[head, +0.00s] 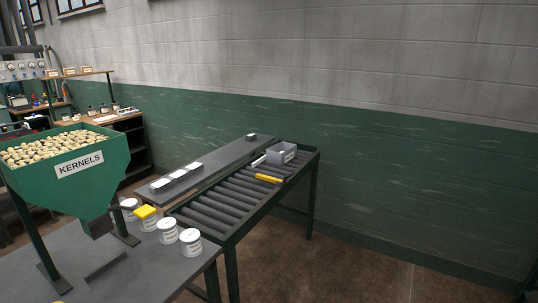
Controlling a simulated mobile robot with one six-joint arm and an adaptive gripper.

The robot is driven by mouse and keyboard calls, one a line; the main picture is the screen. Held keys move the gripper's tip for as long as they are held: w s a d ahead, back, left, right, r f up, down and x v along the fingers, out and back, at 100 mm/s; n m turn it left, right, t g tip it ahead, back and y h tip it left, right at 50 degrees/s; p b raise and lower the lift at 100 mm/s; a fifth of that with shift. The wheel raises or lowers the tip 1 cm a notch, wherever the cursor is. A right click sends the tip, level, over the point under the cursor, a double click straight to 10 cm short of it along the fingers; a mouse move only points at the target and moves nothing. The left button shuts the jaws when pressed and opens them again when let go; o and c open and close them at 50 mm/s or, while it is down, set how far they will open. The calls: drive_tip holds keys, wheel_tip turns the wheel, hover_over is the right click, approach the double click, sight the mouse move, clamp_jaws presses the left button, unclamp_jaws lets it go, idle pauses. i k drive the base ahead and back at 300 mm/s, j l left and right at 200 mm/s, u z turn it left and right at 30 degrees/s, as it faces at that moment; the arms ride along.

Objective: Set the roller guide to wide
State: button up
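A roller conveyor (215,207) with dark rollers in a green frame stands in the middle, running back toward the wall. A yellow bar (268,178) lies across its right side near the far end. A small grey box (282,153) with a light label sits at the far end, and a thin pale piece (259,160) is beside it. I cannot tell for certain which part is the roller guide, and its setting cannot be read. My gripper is not in view.
A green hopper (95,190) labelled KERNELS is at the left. A dark shelf (205,163) with pale blocks runs along the conveyor's left. The floor (340,265) at the right is clear.

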sight(261, 160)
drive_tip(key=i+z, duration=0.2)
drive_tip(key=i, duration=0.95)
drive_tip(key=i+z, duration=0.2)
drive_tip(key=i, duration=0.9)
drive_tip(key=i+u, duration=0.15)
drive_tip(key=i, duration=0.3)
drive_tip(key=i+u, duration=0.15)
drive_tip(key=i, duration=0.35)
drive_tip(key=i+l+u, duration=0.2)
drive_tip(key=i, duration=0.25)
drive_tip(key=i+l+u, duration=0.15)
drive_tip(key=i, duration=0.3)
drive_tip(key=i+j+u, duration=0.25)
drive_tip(key=i+j, duration=0.15)
drive_tip(key=i, duration=0.2)
